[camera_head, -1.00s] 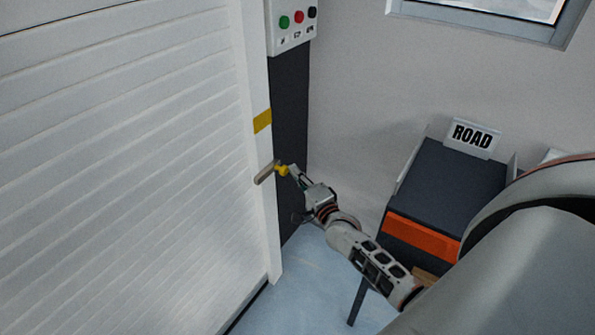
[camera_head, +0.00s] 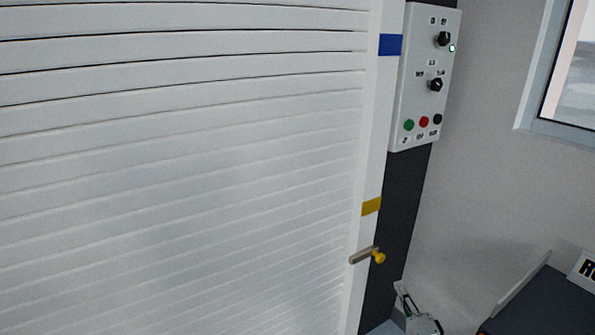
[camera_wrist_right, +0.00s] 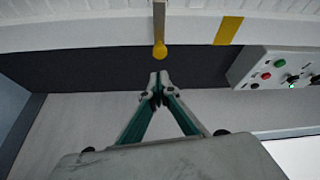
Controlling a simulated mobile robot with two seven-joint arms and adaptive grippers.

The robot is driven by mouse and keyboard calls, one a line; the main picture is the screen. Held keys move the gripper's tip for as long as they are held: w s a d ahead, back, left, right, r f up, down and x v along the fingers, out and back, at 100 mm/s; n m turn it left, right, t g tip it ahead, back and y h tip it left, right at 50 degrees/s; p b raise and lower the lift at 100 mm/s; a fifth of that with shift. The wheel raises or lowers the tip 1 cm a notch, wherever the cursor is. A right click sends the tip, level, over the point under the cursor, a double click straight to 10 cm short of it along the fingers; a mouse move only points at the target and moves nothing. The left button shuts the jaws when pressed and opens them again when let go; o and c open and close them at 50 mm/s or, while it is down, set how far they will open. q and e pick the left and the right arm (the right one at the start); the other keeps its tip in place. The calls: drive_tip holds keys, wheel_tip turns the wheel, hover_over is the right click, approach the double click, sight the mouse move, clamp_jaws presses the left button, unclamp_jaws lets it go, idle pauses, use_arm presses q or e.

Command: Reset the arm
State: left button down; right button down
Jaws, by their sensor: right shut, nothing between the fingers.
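My right gripper (camera_head: 416,312) shows at the bottom edge of the head view, below and to the right of the door lever (camera_head: 362,256). In the right wrist view its fingertips (camera_wrist_right: 158,84) meet and hold nothing. The lever has a yellow knob (camera_head: 378,257) and sits on the white frame of the slatted shutter door. In the wrist view the yellow knob (camera_wrist_right: 160,50) is just beyond the fingertips, with a gap between them. Most of my right arm is out of the head view. My left gripper is in neither view.
The white slatted shutter (camera_head: 180,170) fills the left. A control box (camera_head: 428,75) with knobs and coloured buttons hangs beside the door frame, above a dark panel. A dark conveyor (camera_head: 545,305) with a sign stands at the lower right. A window (camera_head: 565,80) is at the upper right.

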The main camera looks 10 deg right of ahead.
drive_tip(key=s+a+f+n+g+y, duration=0.1)
drive_tip(key=s+a+f+n+g, duration=0.1)
drive_tip(key=s+a+f+n, duration=0.2)
drive_tip(key=s+a+f+n+g+y, duration=0.1)
drive_tip(key=s+a+f+n+g, duration=0.2)
drive_tip(key=s+a+n, duration=0.4)
drive_tip(key=s+a+f+n+g+y, duration=0.1)
drive_tip(key=s+a+f+n, duration=0.4)
drive_tip(key=s, duration=1.4)
drive_tip(key=a+n+g+p, duration=0.1)
drive_tip(key=n, duration=0.3)
drive_tip(key=shift+f+n+g+y, duration=0.3)
drive_tip(key=shift+f+n+g, duration=0.05)
drive_tip(key=shift+n+g, duration=0.05)
drive_tip(key=shift+w, duration=0.1)
